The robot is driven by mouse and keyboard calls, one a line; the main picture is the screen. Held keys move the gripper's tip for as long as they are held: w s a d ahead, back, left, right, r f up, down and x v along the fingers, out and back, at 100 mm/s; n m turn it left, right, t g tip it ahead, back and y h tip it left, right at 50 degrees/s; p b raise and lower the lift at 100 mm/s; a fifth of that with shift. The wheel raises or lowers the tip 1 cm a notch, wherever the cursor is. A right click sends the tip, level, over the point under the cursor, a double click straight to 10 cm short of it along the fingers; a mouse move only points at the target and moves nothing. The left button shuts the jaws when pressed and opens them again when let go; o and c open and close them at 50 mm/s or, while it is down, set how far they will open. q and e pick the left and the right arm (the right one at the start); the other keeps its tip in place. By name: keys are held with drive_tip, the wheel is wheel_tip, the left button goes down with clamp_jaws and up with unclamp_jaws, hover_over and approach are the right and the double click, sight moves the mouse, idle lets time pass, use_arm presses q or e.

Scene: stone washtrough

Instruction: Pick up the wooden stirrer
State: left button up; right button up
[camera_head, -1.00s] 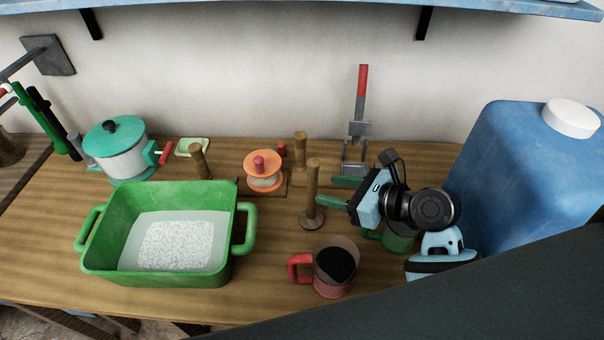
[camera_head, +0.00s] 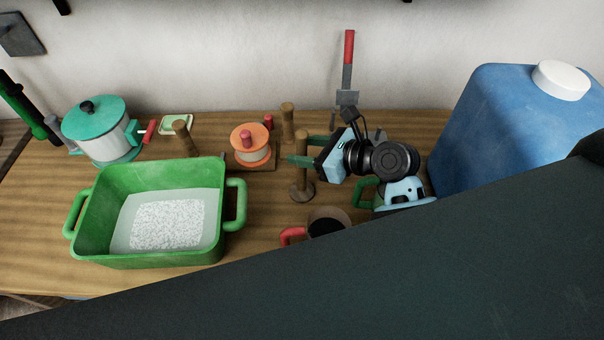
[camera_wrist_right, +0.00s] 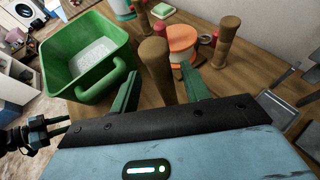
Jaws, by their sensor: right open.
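The wooden stirrer (camera_head: 302,177) looks to be the upright brown stick with a round foot, standing on the wooden bench top (camera_head: 270,207). Two other wooden posts stand nearby, so its identity is not certain. My right gripper (camera_head: 299,149) is open with green fingers beside this stick; one finger overlaps it in the head view. In the right wrist view, the stick (camera_wrist_right: 152,52) shows between the two open fingers (camera_wrist_right: 159,72), its lower part hidden by the gripper body. Contact cannot be told.
A green tub (camera_head: 150,257) with white contents stands left. A red-handled mug (camera_head: 293,235) is partly hidden by my dark arm. Behind are an orange-topped spool (camera_head: 252,155), a wooden post (camera_head: 288,122) and a teal-lidded pot (camera_head: 95,120). A blue canister (camera_head: 490,130) stands right.

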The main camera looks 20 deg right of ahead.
drive_tip(key=x, duration=0.3)
drive_tip(key=shift+w, duration=0.25)
